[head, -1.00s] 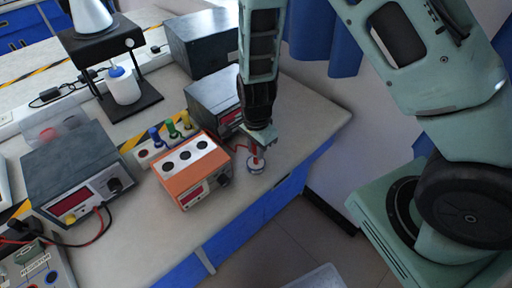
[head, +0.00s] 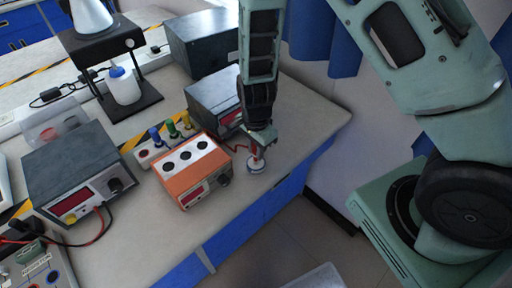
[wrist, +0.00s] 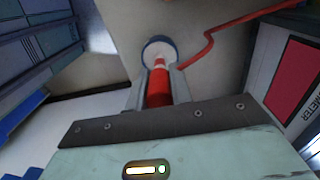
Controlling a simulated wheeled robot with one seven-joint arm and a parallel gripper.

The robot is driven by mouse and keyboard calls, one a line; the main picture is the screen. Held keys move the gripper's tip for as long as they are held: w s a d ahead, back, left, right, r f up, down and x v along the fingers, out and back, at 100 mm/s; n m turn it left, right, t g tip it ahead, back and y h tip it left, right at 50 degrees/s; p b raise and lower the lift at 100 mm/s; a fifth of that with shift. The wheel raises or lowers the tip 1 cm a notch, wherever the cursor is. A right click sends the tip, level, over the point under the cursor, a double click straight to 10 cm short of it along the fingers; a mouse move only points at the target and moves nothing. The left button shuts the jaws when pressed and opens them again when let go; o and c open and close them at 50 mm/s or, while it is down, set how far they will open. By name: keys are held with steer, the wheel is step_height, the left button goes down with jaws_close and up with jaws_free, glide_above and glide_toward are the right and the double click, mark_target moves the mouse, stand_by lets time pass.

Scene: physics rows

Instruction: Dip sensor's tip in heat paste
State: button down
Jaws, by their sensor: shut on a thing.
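My gripper (head: 258,143) points down near the right end of the bench and is shut on the sensor (head: 257,153). The sensor has a red body, also seen between the fingers in the wrist view (wrist: 158,88), with a paler band toward its far end. The heat paste tin (head: 257,167) is small and round with a blue rim. It lies directly below the sensor, and in the wrist view the tin (wrist: 158,45) is straight ahead of the fingers. The sensor's lower end overlaps the tin's pale inside. I cannot tell whether the tip touches the paste.
An orange box (head: 190,173) with three dark holes on top stands left of the tin. A red cable (wrist: 205,47) passes close by. Grey meters (head: 215,97) stand behind. The bench's front edge (head: 290,180) is near the tin on the right.

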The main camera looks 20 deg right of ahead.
steer(key=shift+r+p, duration=3.2)
steer(key=shift+r, duration=0.3)
steer(key=shift+d+f, duration=0.1)
steer(key=shift+f, duration=0.05)
steer(key=shift+w+d+f+n+b, duration=0.1)
steer(key=shift+d+f+n+b, duration=0.05)
steer(key=shift+d+n+b, duration=0.15)
steer(key=d+f+n+b, duration=0.1)
steer(key=d+n, duration=0.2)
steer(key=n, duration=0.1)
steer(key=d+f+n+b, duration=0.2)
steer(key=d+n, duration=0.1)
steer(key=n, duration=0.1)
steer(key=w+d+f+n+b, duration=0.1)
steer(key=d+f+n, duration=0.1)
steer(key=d+n, duration=0.2)
steer(key=shift+d+f, duration=0.1)
steer(key=shift+f, duration=0.15)
steer(key=shift+d+f+n, duration=0.15)
steer(key=shift+d+n, duration=0.35)
steer(key=shift+n, duration=0.4)
